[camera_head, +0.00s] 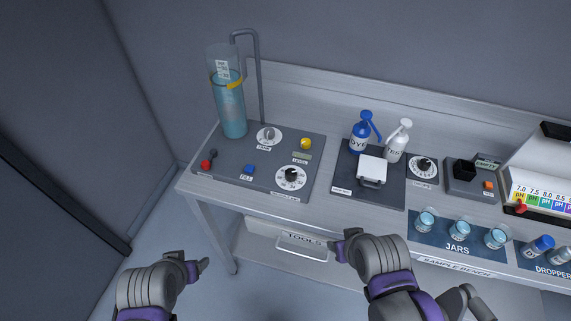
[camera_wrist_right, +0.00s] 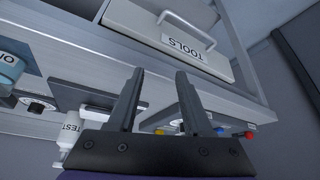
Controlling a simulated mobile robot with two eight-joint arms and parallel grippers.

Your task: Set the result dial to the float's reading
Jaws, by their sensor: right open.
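A tall clear cylinder (camera_head: 231,108) with blue liquid stands at the bench's left end. A yellow band (camera_head: 234,86) and a white scale label (camera_head: 222,69) show near its top; the float's reading is too small to read. A black dial on a white numbered face (camera_head: 291,177) sits at the front right of the left panel. A similar dial (camera_head: 424,168) sits further right. Their labels are not legible, nor is the exact setting. My left gripper (camera_head: 198,266) is in front of the bench, its opening unclear. My right gripper (camera_head: 341,250) is open and empty by the TOOLS drawer; it also shows in the right wrist view (camera_wrist_right: 160,78).
The left panel also holds a grey knob (camera_head: 268,135), yellow knob (camera_head: 306,144), blue button (camera_head: 249,169) and red-ended lever (camera_head: 207,164).

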